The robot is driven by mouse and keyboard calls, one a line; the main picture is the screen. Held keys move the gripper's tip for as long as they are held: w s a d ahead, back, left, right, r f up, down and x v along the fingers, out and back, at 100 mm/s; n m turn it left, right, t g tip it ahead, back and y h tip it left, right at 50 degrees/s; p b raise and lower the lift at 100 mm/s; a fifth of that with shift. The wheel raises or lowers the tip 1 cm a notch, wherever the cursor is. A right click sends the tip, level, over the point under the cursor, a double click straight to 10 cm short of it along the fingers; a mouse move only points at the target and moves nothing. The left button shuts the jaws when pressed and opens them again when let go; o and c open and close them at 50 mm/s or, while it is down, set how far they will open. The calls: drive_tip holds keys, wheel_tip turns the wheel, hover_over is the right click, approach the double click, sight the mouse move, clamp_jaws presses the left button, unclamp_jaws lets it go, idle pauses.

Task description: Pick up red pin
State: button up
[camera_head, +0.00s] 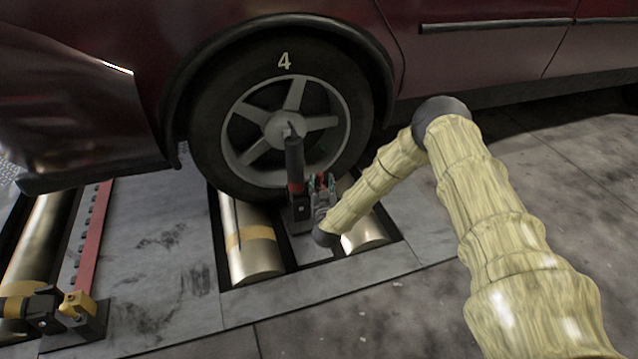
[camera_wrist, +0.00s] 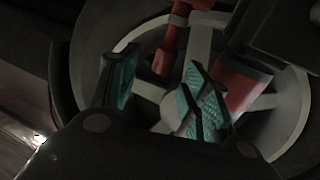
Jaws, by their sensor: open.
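A red pin (camera_wrist: 172,46) shows in the wrist view at the upper middle, just beyond the gap between my fingertips. My gripper (camera_wrist: 158,75) is open, with a teal pad on each finger, and nothing is seen between them. A thicker red cylinder (camera_wrist: 236,88) is partly behind the right finger. In the head view, my gripper (camera_head: 322,184) is low in front of the wheel, close beside a dark upright lever (camera_head: 294,158) with a red band near its base. Small red parts show near my fingers there, but I cannot tell which is the pin.
The car wheel (camera_head: 285,105), marked 4, rests above metal rollers (camera_head: 252,250) set in the floor plate. The dark red car body (camera_head: 300,18) overhangs it. A yellow and black bracket (camera_head: 75,305) stands at lower left beside a red rail (camera_head: 92,235). The floor to the right is clear.

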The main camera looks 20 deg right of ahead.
sight(320, 179)
drive_tip(key=b+x, duration=0.1)
drive_tip(key=x, duration=0.1)
drive_tip(key=b+x, duration=0.1)
drive_tip(key=shift+w+a+f+b, duration=0.1)
drive_tip(key=shift+w+f+b, duration=0.1)
drive_tip(key=shift+f+b, duration=0.15)
drive_tip(key=shift+w+r, duration=0.25)
drive_tip(key=shift+w, duration=0.3)
clamp_jaws()
